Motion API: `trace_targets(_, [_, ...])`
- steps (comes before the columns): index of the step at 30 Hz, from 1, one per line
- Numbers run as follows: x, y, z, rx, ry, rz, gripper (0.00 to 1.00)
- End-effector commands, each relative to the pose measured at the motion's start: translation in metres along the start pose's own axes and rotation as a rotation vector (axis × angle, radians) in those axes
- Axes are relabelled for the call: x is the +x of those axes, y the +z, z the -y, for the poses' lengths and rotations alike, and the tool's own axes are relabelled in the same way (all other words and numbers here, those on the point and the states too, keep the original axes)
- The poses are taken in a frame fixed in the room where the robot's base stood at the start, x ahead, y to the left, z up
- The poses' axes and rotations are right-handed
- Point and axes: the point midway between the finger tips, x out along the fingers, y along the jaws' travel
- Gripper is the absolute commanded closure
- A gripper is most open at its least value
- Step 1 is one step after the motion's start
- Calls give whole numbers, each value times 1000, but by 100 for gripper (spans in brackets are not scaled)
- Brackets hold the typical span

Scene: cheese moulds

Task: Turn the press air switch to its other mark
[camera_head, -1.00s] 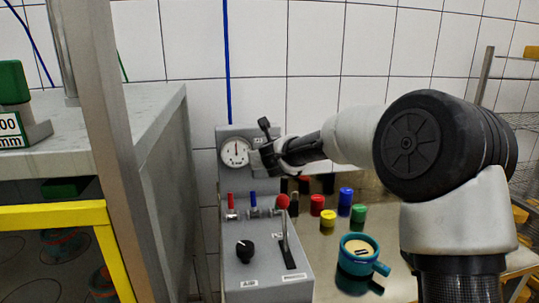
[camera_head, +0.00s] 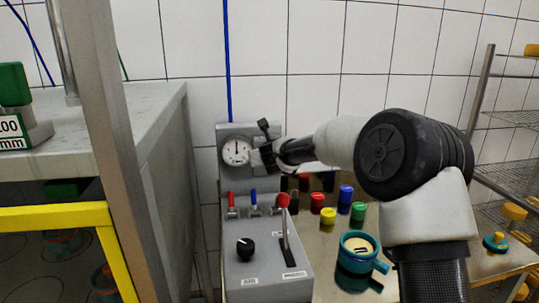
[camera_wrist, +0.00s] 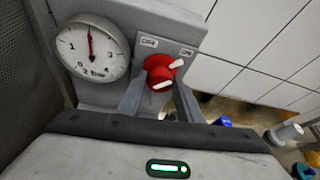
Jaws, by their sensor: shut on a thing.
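The air switch is a red knob with white marks (camera_wrist: 160,72) on the grey press panel (camera_wrist: 115,12), right of the round pressure gauge (camera_wrist: 92,48) in the wrist view. Two small labels sit above it, and its white pointer tips towards the upper right. My gripper (camera_wrist: 158,92) is shut on the red knob, one finger on each side. In the head view my gripper (camera_head: 262,156) is at the panel just right of the gauge (camera_head: 236,152) and hides the knob. The gauge needle points straight up.
Below the panel, a grey box (camera_head: 265,275) carries a black knob (camera_head: 245,250) and a red-topped lever (camera_head: 284,215). Small red and blue valves stand behind them. Coloured cylinders and a teal mould (camera_head: 360,250) are on the table to the right. A grey post (camera_head: 105,150) stands left.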

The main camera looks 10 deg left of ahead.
Motion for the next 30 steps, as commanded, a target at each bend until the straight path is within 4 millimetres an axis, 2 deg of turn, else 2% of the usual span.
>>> trace_targets(11, [0,-1,-2,-104,-43,5,90])
trace_targets(30, [2,-7,-9,-635,-266,29,90])
